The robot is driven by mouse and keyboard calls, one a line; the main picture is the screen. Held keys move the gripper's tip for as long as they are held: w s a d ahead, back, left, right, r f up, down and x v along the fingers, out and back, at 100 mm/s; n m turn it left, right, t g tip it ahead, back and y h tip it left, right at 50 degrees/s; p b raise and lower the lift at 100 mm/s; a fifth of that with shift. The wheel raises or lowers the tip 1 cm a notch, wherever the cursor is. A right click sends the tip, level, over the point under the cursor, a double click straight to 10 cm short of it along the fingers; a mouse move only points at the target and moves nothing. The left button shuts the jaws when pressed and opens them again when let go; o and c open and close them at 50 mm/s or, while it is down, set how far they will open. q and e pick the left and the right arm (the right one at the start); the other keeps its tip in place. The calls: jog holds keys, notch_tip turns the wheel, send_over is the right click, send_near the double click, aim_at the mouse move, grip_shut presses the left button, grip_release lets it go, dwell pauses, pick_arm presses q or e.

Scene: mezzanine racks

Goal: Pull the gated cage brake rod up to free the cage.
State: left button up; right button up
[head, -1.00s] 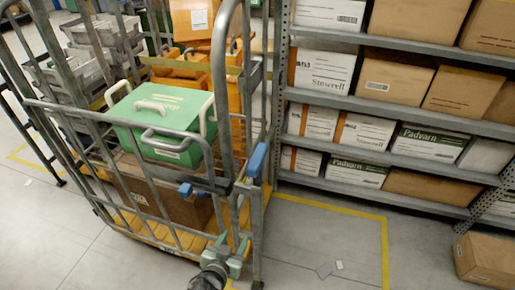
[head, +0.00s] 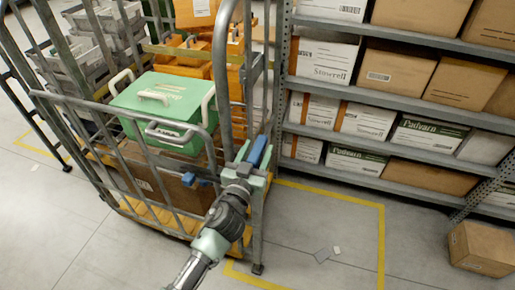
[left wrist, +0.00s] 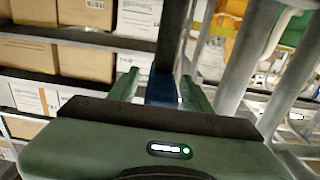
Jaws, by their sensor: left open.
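The brake rod has a blue grip (head: 259,151) and stands at the near right corner post of the roll cage (head: 150,116). My left gripper (head: 251,166) comes up from below and is open, with its fingers on either side of the blue grip. In the left wrist view the blue grip (left wrist: 161,88) sits between the two green fingers, with gaps beside it. Whether either finger touches it I cannot tell. The lower part of the rod is hidden behind my gripper and wrist. My right gripper is not in view.
The cage holds a green lidded box (head: 166,108), orange crates (head: 193,62) and a brown carton (head: 150,180). A smaller blue part (head: 195,180) is on the cage front. A shelf rack (head: 400,102) stands right. Yellow-lined floor (head: 330,222) is mostly clear; a carton (head: 482,248) lies far right.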

pick_arm(q)
jog(key=shift+w, duration=0.15)
grip_shut()
dwell(1.4)
